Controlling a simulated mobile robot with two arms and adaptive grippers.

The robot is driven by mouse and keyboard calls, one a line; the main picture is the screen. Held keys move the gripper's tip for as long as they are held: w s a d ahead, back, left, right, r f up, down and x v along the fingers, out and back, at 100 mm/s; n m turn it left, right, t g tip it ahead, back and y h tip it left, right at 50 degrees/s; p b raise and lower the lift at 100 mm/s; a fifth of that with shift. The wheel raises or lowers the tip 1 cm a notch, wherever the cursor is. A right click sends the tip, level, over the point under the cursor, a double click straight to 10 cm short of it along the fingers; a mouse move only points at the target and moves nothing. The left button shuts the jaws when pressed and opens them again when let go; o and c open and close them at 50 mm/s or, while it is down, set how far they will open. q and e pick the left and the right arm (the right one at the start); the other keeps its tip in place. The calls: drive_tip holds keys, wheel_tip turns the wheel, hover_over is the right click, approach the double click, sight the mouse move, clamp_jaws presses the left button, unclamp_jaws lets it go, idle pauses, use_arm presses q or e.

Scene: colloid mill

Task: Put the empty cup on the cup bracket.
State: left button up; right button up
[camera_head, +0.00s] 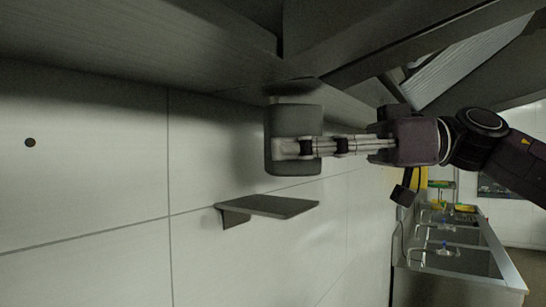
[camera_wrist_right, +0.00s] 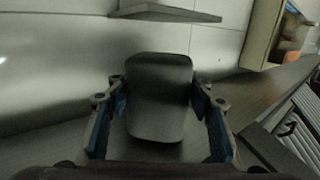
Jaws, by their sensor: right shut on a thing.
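The cup (camera_head: 294,119) is a dark grey, rounded container, held in the air in front of the tiled wall in the head view. My right gripper (camera_head: 291,147) reaches in from the right and is shut on it. In the right wrist view the cup (camera_wrist_right: 160,97) sits between the two fingers of my right gripper (camera_wrist_right: 160,100). Its inside is not visible. The cup bracket (camera_head: 266,206) is a small dark flat shelf on the wall, bare on top, below the cup and apart from it. The bracket (camera_wrist_right: 165,12) also shows at the top of the wrist view. My left gripper is not in view.
A dark overhanging hood (camera_head: 190,50) runs just above the cup and my right gripper. The white tiled wall (camera_head: 90,150) is close behind. A steel sink counter (camera_head: 450,262) with taps stands at the lower right. The space between cup and bracket is clear.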

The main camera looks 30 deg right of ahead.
sight(274, 175)
drive_tip(key=shift+p+x, duration=0.3)
drive_tip(key=shift+x, duration=0.9)
drive_tip(key=shift+w+a, duration=0.1)
wheel_tip(274, 175, down, 3)
drive_tip(key=shift+r, duration=0.1)
drive_tip(key=shift+f, duration=0.35)
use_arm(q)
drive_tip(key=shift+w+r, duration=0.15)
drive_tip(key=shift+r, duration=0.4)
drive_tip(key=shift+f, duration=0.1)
use_arm(e)
drive_tip(key=o, duration=0.8)
drive_tip(key=shift+f, duration=0.15)
drive_tip(key=shift+c, duration=0.2)
drive_tip(key=o, duration=0.4)
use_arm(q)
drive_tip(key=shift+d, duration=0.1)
